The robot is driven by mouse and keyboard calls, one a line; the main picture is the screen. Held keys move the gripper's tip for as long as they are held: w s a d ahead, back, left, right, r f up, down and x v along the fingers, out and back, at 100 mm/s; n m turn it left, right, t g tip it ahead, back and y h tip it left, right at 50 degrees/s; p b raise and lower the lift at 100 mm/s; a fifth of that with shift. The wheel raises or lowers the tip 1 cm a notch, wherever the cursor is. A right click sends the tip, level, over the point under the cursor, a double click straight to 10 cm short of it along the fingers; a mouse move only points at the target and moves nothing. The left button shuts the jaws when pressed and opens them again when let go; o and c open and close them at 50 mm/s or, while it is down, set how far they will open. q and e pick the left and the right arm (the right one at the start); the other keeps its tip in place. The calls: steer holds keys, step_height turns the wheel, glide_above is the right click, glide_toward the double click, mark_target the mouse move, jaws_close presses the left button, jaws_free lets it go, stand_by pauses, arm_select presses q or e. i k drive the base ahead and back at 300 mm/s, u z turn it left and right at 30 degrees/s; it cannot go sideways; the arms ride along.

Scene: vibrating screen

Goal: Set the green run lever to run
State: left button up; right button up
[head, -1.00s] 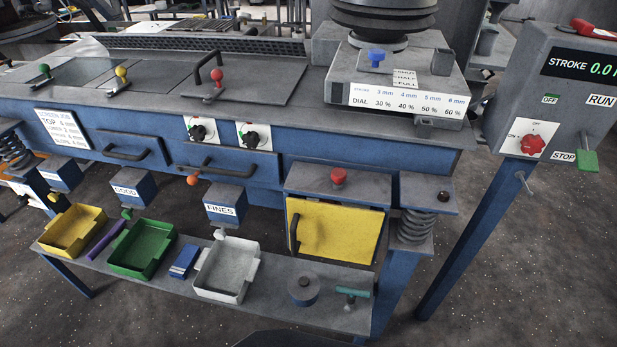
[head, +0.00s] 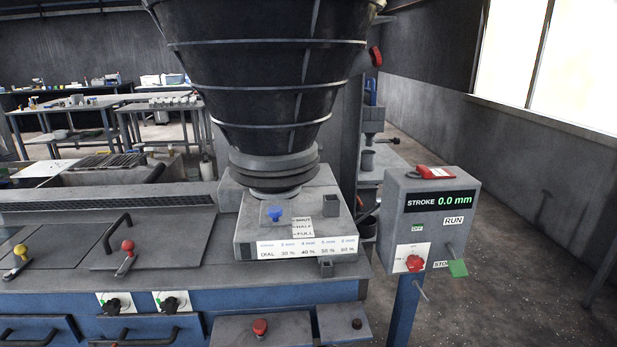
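The green run lever (head: 457,268) sits on the right side of the grey control box (head: 398,206). Its green end is low, beside the STOP label (head: 441,264), and the RUN label (head: 453,221) is above it. The display (head: 438,201) reads STROKE 0.0 mm. A red rotary switch (head: 414,263) is on the box's front, left of the lever. Neither of my grippers shows in the head view.
A large dark hopper (head: 265,75) stands over the screen deck, left of the box. A blue knob (head: 275,214) and a stroke chart (head: 306,247) are below it. The box stands on a blue post (head: 403,310). Open floor lies to its right.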

mark_target(457, 267)
steer(key=z, duration=0.9)
steer(key=i, duration=0.35)
steer(key=u, duration=1)
